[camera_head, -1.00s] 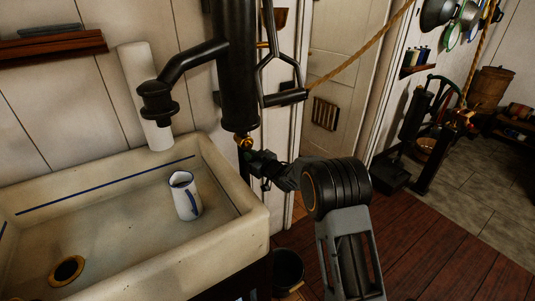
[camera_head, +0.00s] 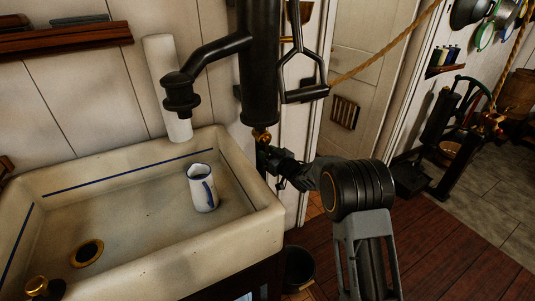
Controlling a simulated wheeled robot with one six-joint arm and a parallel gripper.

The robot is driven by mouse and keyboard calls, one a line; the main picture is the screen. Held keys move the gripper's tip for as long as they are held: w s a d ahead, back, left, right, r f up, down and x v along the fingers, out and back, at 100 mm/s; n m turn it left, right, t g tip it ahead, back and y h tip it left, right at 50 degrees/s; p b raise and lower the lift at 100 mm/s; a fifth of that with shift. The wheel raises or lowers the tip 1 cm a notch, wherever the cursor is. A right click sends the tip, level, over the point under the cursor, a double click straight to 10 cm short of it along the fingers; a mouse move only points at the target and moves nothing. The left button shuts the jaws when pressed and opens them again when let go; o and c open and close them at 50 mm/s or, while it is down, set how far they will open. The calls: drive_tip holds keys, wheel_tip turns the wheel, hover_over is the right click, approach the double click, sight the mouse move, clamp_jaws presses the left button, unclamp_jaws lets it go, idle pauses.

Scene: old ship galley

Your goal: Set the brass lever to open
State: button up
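A small piece of brass (camera_head: 262,135) shows at the bottom of the black pump body (camera_head: 260,65), right of the sink. It looks like the lever's fitting, but its handle and setting cannot be made out. My gripper (camera_head: 264,154) is just below the brass, at the pump's lower pipe. The fingertips are small and dark against the pipe, so I cannot tell whether they are open, shut or touching the lever.
The pump's black spout (camera_head: 185,92) reaches over a cream sink (camera_head: 150,262). A dark bucket (camera_head: 298,266) stands on the floor below my arm. A rope (camera_head: 388,53) slants across the doorway.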

drive_tip(key=shift+r, duration=0.1)
drive_tip(key=shift+s+d, duration=0.15)
drive_tip(key=v, duration=1.3)
drive_tip(key=shift+s, duration=0.15)
drive_tip(key=shift+d, duration=0.15)
